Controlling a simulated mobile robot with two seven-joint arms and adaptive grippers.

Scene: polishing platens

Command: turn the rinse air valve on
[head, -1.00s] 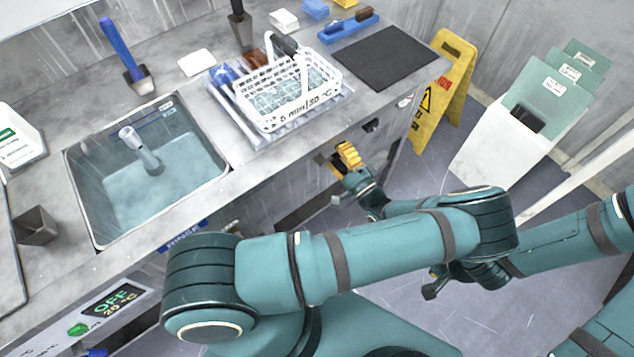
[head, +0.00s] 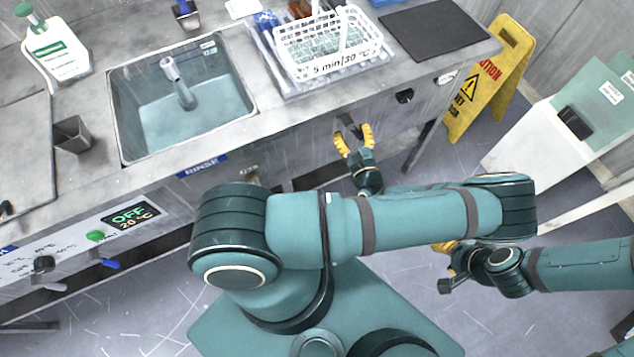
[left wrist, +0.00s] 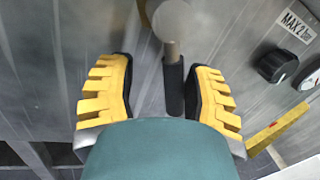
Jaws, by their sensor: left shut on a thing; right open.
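My left gripper (head: 353,136) is at the front panel of the counter, right of the sink. In the left wrist view its ribbed yellow fingers (left wrist: 160,95) stand on both sides of a lever with a black sleeve (left wrist: 174,88) and a round grey hub (left wrist: 172,20). The gripper is shut on this lever, which lies close to the right finger; a gap seems to show on the left. The lever points down in that view. I cannot read a label that names it as the rinse air valve. My right gripper (head: 450,268) is open, low over the floor.
A black knob (left wrist: 278,65) with a "MAX 2" label is right of the lever; a black knob (head: 404,96) also shows on the panel in the head view. The sink (head: 182,98), white basket (head: 325,45) and yellow caution sign (head: 487,80) stand nearby.

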